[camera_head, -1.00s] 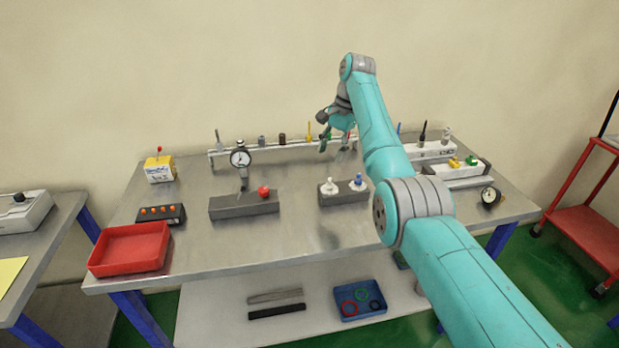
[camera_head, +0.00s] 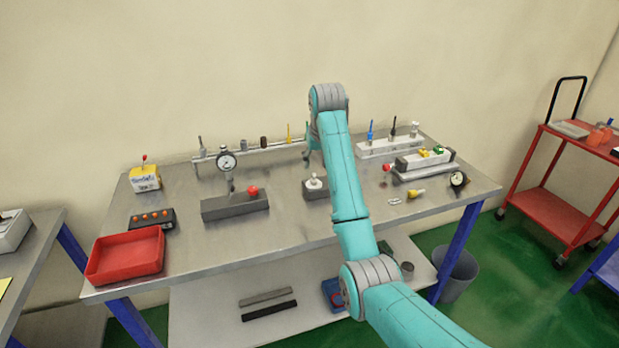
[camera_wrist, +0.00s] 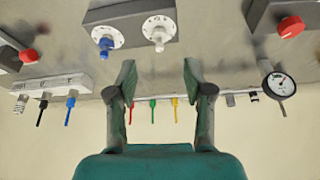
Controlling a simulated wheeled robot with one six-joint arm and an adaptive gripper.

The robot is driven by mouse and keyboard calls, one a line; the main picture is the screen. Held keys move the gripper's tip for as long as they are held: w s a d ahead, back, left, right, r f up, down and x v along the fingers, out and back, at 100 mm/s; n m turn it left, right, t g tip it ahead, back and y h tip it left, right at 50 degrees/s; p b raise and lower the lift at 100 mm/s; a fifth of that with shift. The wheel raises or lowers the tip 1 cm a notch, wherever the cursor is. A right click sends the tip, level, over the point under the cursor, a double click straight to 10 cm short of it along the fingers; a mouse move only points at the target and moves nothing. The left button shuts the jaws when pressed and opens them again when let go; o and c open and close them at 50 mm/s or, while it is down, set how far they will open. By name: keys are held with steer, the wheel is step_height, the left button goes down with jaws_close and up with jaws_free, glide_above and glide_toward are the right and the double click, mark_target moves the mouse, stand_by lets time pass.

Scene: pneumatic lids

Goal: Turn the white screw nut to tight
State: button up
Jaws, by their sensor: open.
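The white screw nut (camera_head: 315,182) stands upright on a white round dial on a dark grey block (camera_head: 314,192) in the middle of the bench. In the wrist view the white nut (camera_wrist: 158,42) is near the top, beside the blue nut (camera_wrist: 104,50) on the same block (camera_wrist: 135,20). My arm hides the blue nut in the head view. My gripper (camera_wrist: 158,80) is open and empty. Its two fingers stand apart, with the white nut in line with the gap but farther off, not touched. In the head view my arm mostly hides the gripper.
A dial gauge (camera_head: 227,163) and a block with a red knob (camera_head: 252,191) stand left of the nut block. A rail of coloured tools (camera_head: 245,147) runs behind. A red tray (camera_head: 125,255) lies front left. Bare bench top (camera_head: 270,235) lies in front.

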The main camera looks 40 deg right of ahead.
mark_target(314, 180)
steer(key=x, duration=0.8)
steer(key=shift+d+f, duration=0.15)
steer(key=shift+f, duration=0.15)
jaws_close()
